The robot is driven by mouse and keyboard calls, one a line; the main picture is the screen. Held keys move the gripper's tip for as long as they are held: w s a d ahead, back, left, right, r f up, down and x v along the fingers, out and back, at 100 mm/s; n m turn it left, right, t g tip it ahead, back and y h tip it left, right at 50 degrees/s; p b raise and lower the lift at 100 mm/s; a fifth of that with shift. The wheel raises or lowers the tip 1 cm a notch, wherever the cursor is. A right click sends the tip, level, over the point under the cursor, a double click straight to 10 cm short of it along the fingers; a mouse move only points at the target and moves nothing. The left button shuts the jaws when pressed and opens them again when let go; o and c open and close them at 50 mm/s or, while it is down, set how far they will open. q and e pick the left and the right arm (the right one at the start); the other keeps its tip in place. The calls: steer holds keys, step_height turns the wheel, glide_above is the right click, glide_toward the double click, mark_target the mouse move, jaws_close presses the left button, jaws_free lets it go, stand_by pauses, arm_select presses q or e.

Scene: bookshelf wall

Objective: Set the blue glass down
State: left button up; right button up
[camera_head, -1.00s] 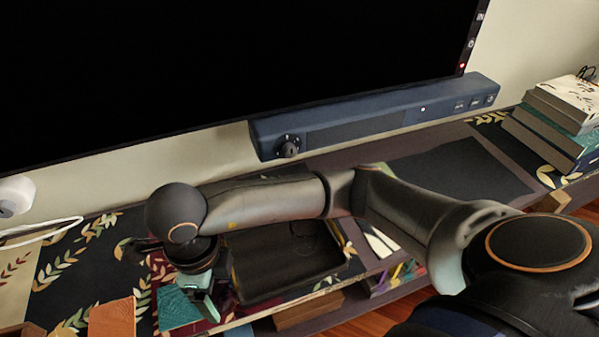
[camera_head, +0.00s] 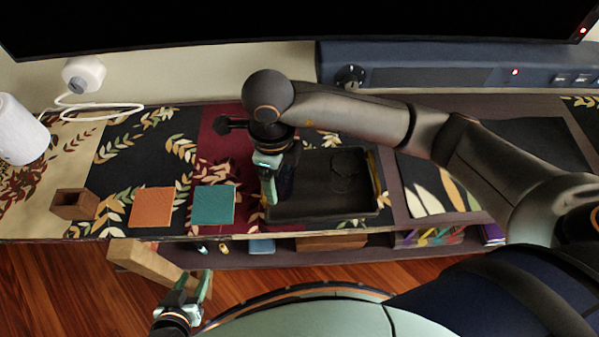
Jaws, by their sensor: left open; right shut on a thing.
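My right gripper (camera_head: 270,188) reaches in from the right and points down at the left end of a black tray. It is shut on the blue glass (camera_head: 287,179), which shows only as a small dark blue patch beside the fingers. Most of the glass is hidden by the gripper and is hard to tell from the dark tray. I cannot tell whether its base touches anything. My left gripper (camera_head: 194,287) is open and empty, low at the left, in front of the shelf edge.
The black tray (camera_head: 340,212) lies on the patterned shelf top. A teal coaster (camera_head: 214,205), an orange coaster (camera_head: 153,207) and a small wooden box (camera_head: 74,204) lie to its left. A white roll (camera_head: 20,130) stands far left.

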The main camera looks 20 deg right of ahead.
steer(key=w+d+f, duration=0.1)
steer(key=f, duration=0.1)
steer(key=w+d+f, duration=0.3)
steer(key=f, duration=0.1)
steer(key=shift+w+d+f, duration=0.1)
steer(key=shift+w+d, duration=0.1)
steer(key=shift+w+d+f, duration=0.1)
steer(key=shift+f, duration=0.8)
steer(key=shift+w+d+f, duration=0.1)
steer(key=shift+f, duration=0.8)
steer(key=shift+f, duration=0.2)
steer(key=o, duration=1.4)
step_height(320, 180, up, 12)
steer(key=shift+r, duration=0.25)
